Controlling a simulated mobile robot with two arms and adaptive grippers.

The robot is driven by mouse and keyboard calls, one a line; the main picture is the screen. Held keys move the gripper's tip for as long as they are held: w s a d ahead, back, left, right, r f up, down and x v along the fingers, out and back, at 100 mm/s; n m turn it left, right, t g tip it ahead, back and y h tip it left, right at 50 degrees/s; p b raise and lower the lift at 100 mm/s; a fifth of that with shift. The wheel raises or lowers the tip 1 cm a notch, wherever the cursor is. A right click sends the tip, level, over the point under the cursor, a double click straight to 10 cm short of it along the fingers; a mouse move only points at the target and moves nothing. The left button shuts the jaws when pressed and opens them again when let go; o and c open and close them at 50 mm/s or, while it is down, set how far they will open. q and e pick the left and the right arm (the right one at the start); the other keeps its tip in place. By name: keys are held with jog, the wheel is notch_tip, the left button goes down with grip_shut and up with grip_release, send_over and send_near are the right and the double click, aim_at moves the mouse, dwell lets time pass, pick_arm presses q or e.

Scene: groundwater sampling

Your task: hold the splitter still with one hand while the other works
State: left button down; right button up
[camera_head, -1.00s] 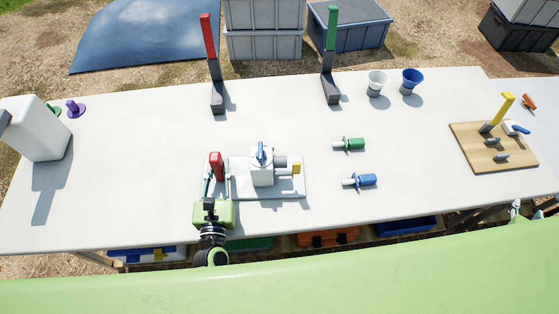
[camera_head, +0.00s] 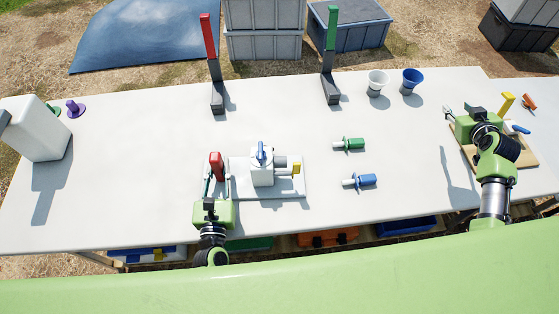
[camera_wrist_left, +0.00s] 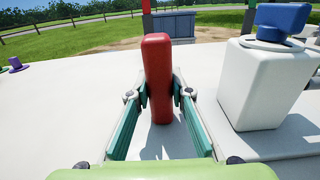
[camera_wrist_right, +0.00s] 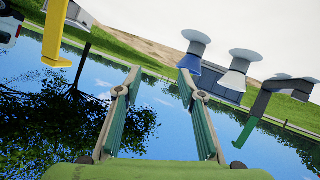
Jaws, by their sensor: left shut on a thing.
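The splitter is a white block (camera_head: 262,172) with a blue handle on top (camera_head: 261,153), a grey port and a yellow piece (camera_head: 296,167), on a white base plate (camera_head: 290,190). A red upright grip (camera_head: 216,160) stands at its left end. My left gripper (camera_head: 217,178) is shut on the red grip; the left wrist view shows a finger on each side of it (camera_wrist_left: 157,75). My right gripper (camera_head: 461,110) is open and empty above the wooden board at the right; its fingers are spread in the right wrist view (camera_wrist_right: 159,80).
Green (camera_head: 348,144) and blue (camera_head: 360,181) fittings lie right of the splitter. White (camera_head: 377,80) and blue (camera_head: 412,78) cups stand behind them. The wooden board (camera_head: 525,160) has a yellow post (camera_head: 506,103). Red (camera_head: 207,36) and green (camera_head: 332,28) posts stand at the back edge.

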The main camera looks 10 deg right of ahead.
jog(key=w+a+f+n+g+y, duration=0.15)
jog(key=w+a+n+y, duration=0.35)
jog(key=a, duration=0.7)
jog(key=n+g+y, duration=0.2)
jog(key=n+g, duration=0.8)
jog(key=n, duration=0.3)
send_near(359, 141)
jog(key=x, duration=0.9)
jog(key=shift+f, duration=0.25)
jog(key=c, duration=1)
jog(key=shift+r, duration=3.55)
